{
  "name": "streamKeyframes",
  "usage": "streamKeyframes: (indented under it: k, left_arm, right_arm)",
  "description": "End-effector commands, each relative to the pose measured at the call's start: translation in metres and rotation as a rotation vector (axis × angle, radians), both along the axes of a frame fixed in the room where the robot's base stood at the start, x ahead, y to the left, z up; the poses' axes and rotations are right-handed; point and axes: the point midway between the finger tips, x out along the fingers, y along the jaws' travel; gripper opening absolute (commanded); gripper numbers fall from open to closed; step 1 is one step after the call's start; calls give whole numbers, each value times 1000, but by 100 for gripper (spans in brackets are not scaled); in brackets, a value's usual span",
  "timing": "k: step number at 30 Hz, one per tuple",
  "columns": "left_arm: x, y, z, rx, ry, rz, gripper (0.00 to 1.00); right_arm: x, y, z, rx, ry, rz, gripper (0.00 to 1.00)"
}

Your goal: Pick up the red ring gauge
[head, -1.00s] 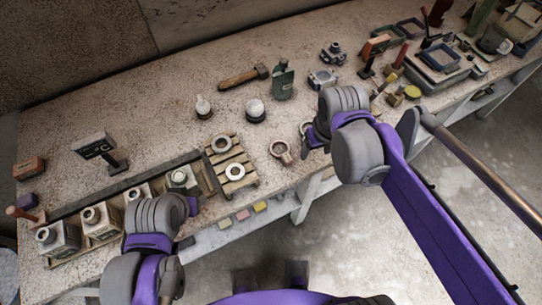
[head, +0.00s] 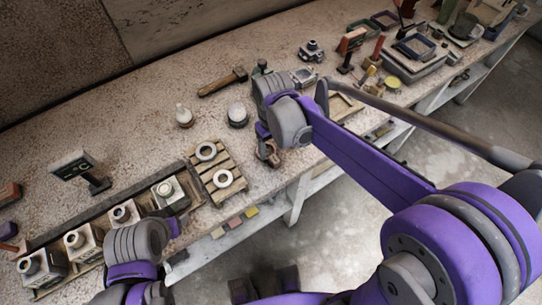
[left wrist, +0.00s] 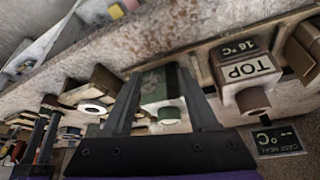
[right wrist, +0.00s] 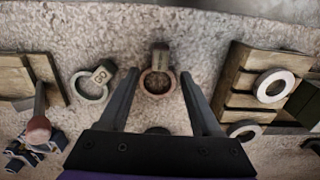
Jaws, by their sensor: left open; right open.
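The red ring gauge shows in the right wrist view (right wrist: 158,82) as a dull reddish ring with a short handle pointing away. It lies flat on the bench. My right gripper (right wrist: 157,85) is open, its fingers on either side of the ring with a gap at each side. In the head view the ring gauge (head: 268,154) is partly hidden by my right gripper (head: 264,141). A second, greyish ring gauge (right wrist: 90,84) lies to its left in the right wrist view. My left gripper (left wrist: 157,80) is open and empty, near the row of blocks.
A slatted wooden pallet (head: 226,190) with two white rings stands left of the ring gauge in the head view. Several pale blocks (head: 82,240) sit in a tray further left. A hammer (head: 222,83) and a white-topped jar (head: 238,116) lie behind. The bench front edge is close.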

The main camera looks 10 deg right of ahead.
Motion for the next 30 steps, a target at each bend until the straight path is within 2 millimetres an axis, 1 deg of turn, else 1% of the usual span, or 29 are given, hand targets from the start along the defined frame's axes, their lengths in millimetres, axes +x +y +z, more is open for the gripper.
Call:
streamKeyframes:
  k: [3,7,10,16,17,21,26,27,30]
  left_arm:
    - [0,0,0,0,0,0,59]
    - [0,0,-2,0,1,0,59]
    - [0,0,-2,0,1,0,59]
    - [0,0,-2,0,1,0,59]
    - [0,0,-2,0,1,0,59]
    - [0,0,-2,0,1,0,59]
    - [0,0,-2,0,1,0,59]
    - [0,0,-2,0,1,0,59]
    - [0,0,-2,0,1,0,59]
  right_arm:
    - [0,-1,-20,0,0,-1,65]
    - [0,-1,-37,0,0,-1,65]
    - [0,-1,-42,0,0,-1,65]
    - [0,-1,-42,0,0,-1,65]
    - [0,-1,-42,0,0,-1,61]
    - [0,-1,-42,0,0,-1,36]
    - [0,-1,-42,0,0,0,7]
    - [0,-1,-42,0,0,0,0]
    - [0,-1,-42,0,0,0,0]
